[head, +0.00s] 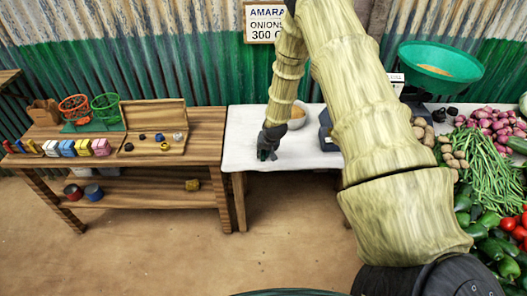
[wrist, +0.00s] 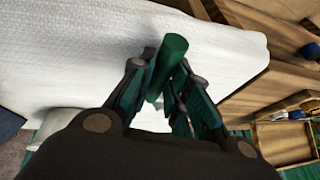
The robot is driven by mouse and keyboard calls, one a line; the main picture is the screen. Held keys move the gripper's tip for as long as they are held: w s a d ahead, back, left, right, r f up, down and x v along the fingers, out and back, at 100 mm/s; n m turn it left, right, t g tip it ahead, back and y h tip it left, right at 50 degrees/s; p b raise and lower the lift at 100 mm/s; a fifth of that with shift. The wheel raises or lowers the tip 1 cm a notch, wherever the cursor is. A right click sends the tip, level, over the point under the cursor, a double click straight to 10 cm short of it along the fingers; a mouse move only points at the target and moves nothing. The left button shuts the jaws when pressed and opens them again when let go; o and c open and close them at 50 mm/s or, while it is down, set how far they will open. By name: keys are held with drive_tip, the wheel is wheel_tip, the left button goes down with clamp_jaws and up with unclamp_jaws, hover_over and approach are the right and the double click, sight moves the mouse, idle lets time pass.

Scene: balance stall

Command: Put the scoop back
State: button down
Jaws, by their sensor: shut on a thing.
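My gripper (head: 267,153) is over the left part of the white-covered table (head: 243,137), low near its surface. In the wrist view, my gripper (wrist: 160,98) is shut on the green round handle of the scoop (wrist: 171,52), which sticks up tilted between the fingers. The rest of the scoop is mostly hidden by the fingers and palm. I cannot tell whether the scoop touches the cloth. A pale bowl with orange contents (head: 298,117) stands just right of my gripper, partly behind my arm.
A blue scale (head: 327,131) stands right of the bowl, partly behind my arm. A green pan (head: 420,54) and heaped vegetables (head: 487,155) are farther right. A wooden bench (head: 205,147) with coloured boxes (head: 68,148), baskets (head: 106,108) and a weight tray (head: 140,146) stands left.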

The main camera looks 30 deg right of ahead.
drive_tip(key=shift+f, duration=0.1)
drive_tip(key=c, duration=1.3)
unclamp_jaws()
drive_tip(key=shift+c, duration=0.2)
drive_tip(key=shift+r, duration=0.2)
drive_tip(key=d+b+v, duration=0.1)
drive_tip(key=b+v, duration=0.1)
drive_tip(key=v, duration=0.9)
drive_tip(key=s+a+f+n+g, duration=0.2)
drive_tip(key=s+a+f+n, duration=0.1)
drive_tip(key=s+a+f, duration=1.15)
drive_tip(key=s+a+f+n+g, duration=0.1)
drive_tip(key=s+a+f, duration=0.1)
drive_tip(key=s, duration=0.6)
drive_tip(key=s+a+f+n+g, duration=0.1)
drive_tip(key=s+a, duration=0.3)
drive_tip(key=s, duration=0.5)
drive_tip(key=s+a+f+n+g, duration=0.1)
drive_tip(key=s+a+f, duration=0.2)
drive_tip(key=s, duration=0.6)
drive_tip(key=shift+a+f+y, duration=0.4)
drive_tip(key=shift+a, duration=0.1)
